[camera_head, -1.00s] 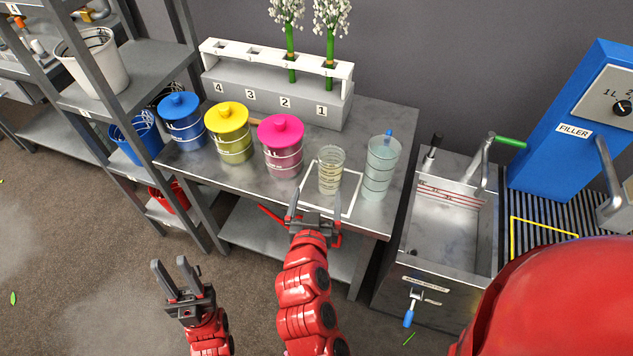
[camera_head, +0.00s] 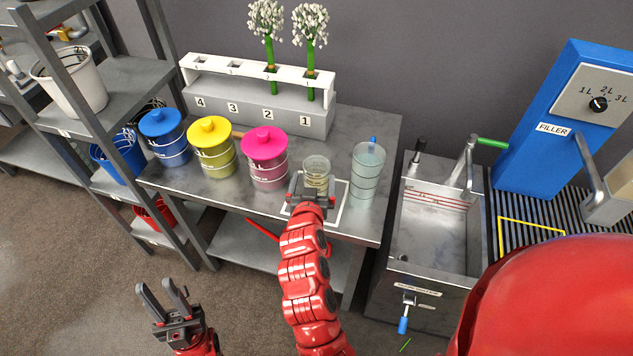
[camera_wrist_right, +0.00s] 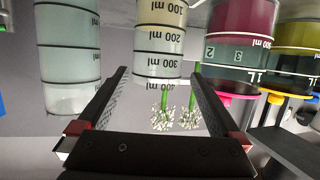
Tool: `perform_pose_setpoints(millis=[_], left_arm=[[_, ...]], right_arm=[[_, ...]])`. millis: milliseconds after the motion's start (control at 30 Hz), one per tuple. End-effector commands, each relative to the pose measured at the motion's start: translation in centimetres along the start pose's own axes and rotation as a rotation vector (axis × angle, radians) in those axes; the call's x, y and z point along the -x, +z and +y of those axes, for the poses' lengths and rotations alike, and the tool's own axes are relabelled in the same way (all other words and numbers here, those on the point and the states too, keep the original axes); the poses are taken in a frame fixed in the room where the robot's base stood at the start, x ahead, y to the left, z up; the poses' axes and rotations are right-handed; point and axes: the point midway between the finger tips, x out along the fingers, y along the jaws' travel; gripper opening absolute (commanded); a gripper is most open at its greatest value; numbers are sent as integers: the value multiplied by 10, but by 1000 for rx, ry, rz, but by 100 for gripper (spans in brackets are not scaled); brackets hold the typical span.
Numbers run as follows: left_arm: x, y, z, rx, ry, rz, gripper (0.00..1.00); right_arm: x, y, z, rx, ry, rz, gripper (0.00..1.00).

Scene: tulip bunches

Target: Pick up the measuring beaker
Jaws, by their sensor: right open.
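The measuring beaker (camera_head: 317,168) is a clear cup with volume marks, standing upright inside a white outlined square (camera_head: 340,212) on the metal bench. My right gripper (camera_head: 312,188) is at the near side of the beaker and hides its lower part. In the right wrist view the beaker (camera_wrist_right: 160,45) appears upside down, between and beyond the two open fingers (camera_wrist_right: 160,90); I cannot tell whether they touch it. My left gripper (camera_head: 163,297) is open and empty, low over the floor at the left, away from the bench.
A larger clear container (camera_head: 366,172) with a blue item stands close right of the beaker. Pink (camera_head: 265,158), yellow (camera_head: 212,148) and blue (camera_head: 164,138) lidded jars stand left. A numbered rack (camera_head: 258,105) holds two flowers behind. A sink (camera_head: 437,230) and blue filler (camera_head: 565,120) are right.

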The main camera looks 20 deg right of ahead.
Motion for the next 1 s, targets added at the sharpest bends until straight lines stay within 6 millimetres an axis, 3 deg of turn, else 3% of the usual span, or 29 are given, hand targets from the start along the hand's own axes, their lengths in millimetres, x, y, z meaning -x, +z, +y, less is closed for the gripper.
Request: perform_pose_setpoints(millis=[267,400,700,1000], left_arm=[[-21,-4,-1,0,0,0,33],[-22,-4,-1,0,0,0,33],[-22,-4,-1,0,0,0,33],[-22,-4,-1,0,0,0,33]], right_arm=[[-32,-9,6,2,5,-3,100],[-47,-6,4,1,2,-2,100],[-52,-5,4,0,1,-1,100],[-52,-4,4,0,1,-1,48]])
